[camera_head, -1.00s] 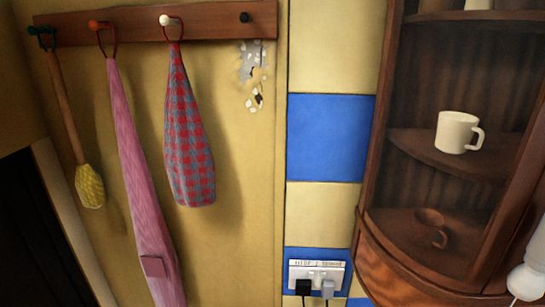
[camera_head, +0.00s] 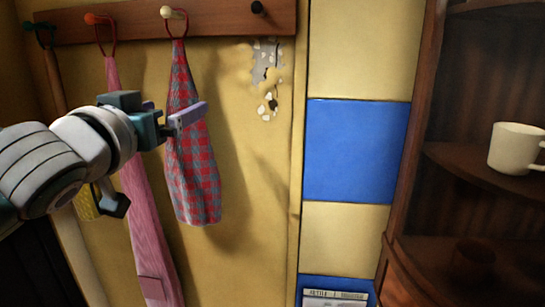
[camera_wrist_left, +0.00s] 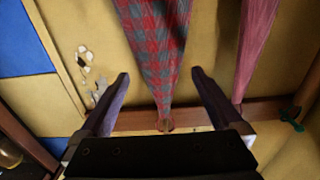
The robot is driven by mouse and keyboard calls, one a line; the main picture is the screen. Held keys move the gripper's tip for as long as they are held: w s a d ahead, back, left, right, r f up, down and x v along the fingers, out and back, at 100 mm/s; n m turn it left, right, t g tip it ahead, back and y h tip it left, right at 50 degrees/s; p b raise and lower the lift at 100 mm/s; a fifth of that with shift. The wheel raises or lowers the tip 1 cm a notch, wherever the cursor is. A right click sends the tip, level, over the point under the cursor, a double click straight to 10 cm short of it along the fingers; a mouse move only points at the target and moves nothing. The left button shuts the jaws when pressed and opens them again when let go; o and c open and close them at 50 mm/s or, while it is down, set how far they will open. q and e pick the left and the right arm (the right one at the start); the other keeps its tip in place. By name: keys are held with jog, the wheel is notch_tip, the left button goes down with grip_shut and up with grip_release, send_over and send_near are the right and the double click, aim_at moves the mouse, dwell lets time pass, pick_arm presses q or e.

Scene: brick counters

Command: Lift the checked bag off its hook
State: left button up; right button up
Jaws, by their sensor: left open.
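The red and blue checked bag (camera_head: 195,170) hangs by a red loop from the cream hook (camera_head: 173,12) on the wooden rail. My left gripper (camera_head: 176,110) is open at the upper part of the bag, with one finger showing in front of it. In the left wrist view, the bag (camera_wrist_left: 156,40) lies in line with the gap between the spread fingers of my left gripper (camera_wrist_left: 161,73). The rail is low in that view. I cannot tell whether either finger touches the bag. My right gripper is not in view.
A brush, partly hidden by my arm, hangs from the green hook (camera_head: 30,27). The black hook (camera_head: 257,8) is bare. A wooden cabinet with a white mug (camera_head: 515,148) stands at the right.

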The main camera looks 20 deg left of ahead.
aim_at(179, 102)
pick_arm(q)
jog(key=shift+w+r, duration=0.15)
jog(key=shift+w, duration=0.15)
jog(key=p+x, duration=0.2)
jog(key=x, duration=0.1)
jog(key=shift+w+a+r+p, duration=0.1)
jog(key=shift+w+a+p, duration=0.05)
jog(key=shift+w+p, duration=0.25)
jog(key=shift+w+a, duration=0.1)
jog(key=shift+w, duration=0.3)
jog(key=shift+c, duration=0.2)
grip_shut()
